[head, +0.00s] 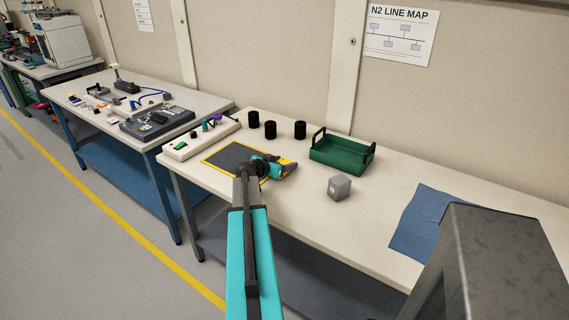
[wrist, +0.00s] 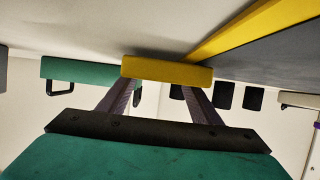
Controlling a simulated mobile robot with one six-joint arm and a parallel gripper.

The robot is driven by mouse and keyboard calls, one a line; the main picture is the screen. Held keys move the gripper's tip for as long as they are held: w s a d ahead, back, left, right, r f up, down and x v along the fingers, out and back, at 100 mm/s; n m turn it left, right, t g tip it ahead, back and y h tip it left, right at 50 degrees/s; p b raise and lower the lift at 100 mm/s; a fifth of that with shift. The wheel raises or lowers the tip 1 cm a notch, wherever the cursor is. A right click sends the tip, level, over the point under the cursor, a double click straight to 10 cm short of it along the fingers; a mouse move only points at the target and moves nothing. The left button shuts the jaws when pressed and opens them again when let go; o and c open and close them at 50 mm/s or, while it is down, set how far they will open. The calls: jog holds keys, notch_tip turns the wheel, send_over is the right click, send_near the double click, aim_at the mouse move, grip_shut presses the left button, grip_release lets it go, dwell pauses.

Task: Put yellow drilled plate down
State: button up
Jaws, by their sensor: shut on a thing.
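The yellow drilled plate (wrist: 167,70) is between the two fingertips of my gripper (wrist: 160,84) in the wrist view, with its long edge across them. My gripper (head: 284,169) is shut on it. In the head view the gripper is low over the white bench, at the right edge of a dark mat with a yellow border (head: 228,157). The plate is mostly hidden by the gripper there. The wrist view is upside down and shows the plate close to the bench top; I cannot tell whether it touches. Its holes do not show.
Several black cylinders (head: 271,129) stand behind. A blue cloth (head: 416,222) lies at the right. Bench between cube and cloth is clear.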

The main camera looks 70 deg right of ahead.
jog(key=shift+f, duration=0.1)
jog(key=o, duration=1.3)
jog(key=shift+o, duration=0.2)
jog(key=shift+r, duration=0.3)
jog(key=shift+r+p, duration=0.15)
jog(key=shift+p, duration=0.4)
jog(key=b+v, duration=0.2)
jog(key=v, duration=0.8)
jog(key=shift+w+a, duration=0.1)
jog(key=shift+a, duration=0.25)
jog(key=shift+w+a+r+b, duration=0.15)
jog(key=shift+a+r+b, duration=0.15)
jog(key=shift+a, duration=0.25)
